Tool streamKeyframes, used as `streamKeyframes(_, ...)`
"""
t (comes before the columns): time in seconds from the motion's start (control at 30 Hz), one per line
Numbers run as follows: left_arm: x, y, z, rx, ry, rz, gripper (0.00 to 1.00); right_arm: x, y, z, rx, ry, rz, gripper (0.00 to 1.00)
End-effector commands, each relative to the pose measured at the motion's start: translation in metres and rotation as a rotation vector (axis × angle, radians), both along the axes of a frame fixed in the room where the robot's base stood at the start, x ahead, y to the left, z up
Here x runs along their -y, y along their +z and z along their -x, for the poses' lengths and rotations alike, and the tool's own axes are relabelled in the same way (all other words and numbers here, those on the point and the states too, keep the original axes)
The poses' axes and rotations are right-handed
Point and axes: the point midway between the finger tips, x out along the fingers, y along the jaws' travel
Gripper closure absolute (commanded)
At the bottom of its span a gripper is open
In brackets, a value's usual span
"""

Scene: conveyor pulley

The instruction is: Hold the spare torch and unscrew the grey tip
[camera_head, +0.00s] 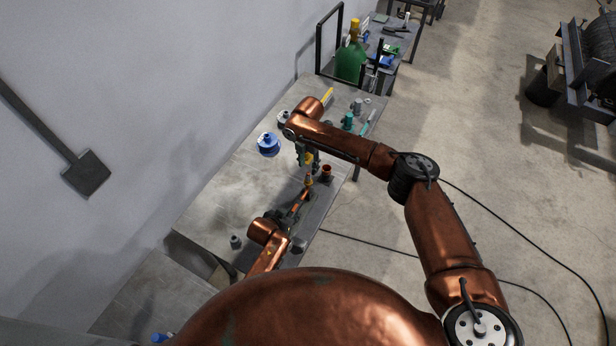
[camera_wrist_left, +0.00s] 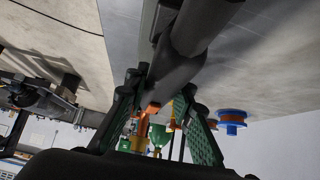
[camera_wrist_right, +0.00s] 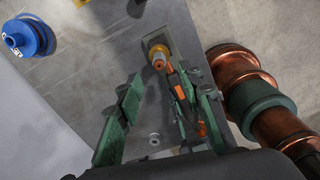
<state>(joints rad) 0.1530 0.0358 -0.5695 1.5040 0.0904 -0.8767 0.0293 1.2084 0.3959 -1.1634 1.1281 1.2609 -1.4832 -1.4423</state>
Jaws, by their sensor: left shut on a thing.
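The spare torch shows as a slim piece with an orange and yellow end (camera_head: 308,181) in the head view. This end also shows in the right wrist view (camera_wrist_right: 159,60). My left gripper (camera_head: 304,192) is shut on the torch above the bench. In the left wrist view, a dark body passes close over the left fingers (camera_wrist_left: 160,115), with an orange part between them. My right gripper (camera_head: 310,162) is above it; its green fingers are apart in the right wrist view (camera_wrist_right: 158,105), with nothing clearly clamped. I cannot make out the grey tip.
A green bottle (camera_head: 351,62) stands at the far end. A wall runs along the left; the bench's left middle is clear.

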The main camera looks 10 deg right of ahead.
Motion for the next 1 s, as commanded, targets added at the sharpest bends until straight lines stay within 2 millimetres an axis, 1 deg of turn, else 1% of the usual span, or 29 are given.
streamKeyframes(0.03, 0.000, 0.000, 0.000, 0.000, 0.000, 0.000, 1.00, -0.001, -0.008, 0.000, -0.001, 0.000, 0.000, 0.65)
streamKeyframes(0.2, 0.000, 0.000, 0.000, 0.000, 0.000, 0.000, 1.00, 0.000, -0.032, 0.000, -0.001, -0.001, 0.001, 0.65)
streamKeyframes(0.43, 0.000, 0.000, 0.000, 0.000, -0.001, 0.001, 1.00, 0.000, -0.056, 0.000, -0.001, -0.001, -0.001, 0.65)
streamKeyframes(0.6, 0.000, 0.000, 0.000, 0.000, -0.001, 0.001, 1.00, -0.001, -0.063, 0.000, 0.001, 0.000, -0.001, 0.65)
streamKeyframes(0.9, 0.000, 0.000, 0.000, 0.000, -0.001, 0.001, 1.00, 0.000, -0.064, 0.000, 0.001, 0.000, -0.001, 0.65)
streamKeyframes(1.0, 0.000, 0.000, 0.000, 0.000, -0.001, 0.001, 1.00, 0.000, -0.064, 0.000, 0.001, 0.000, -0.001, 0.72)
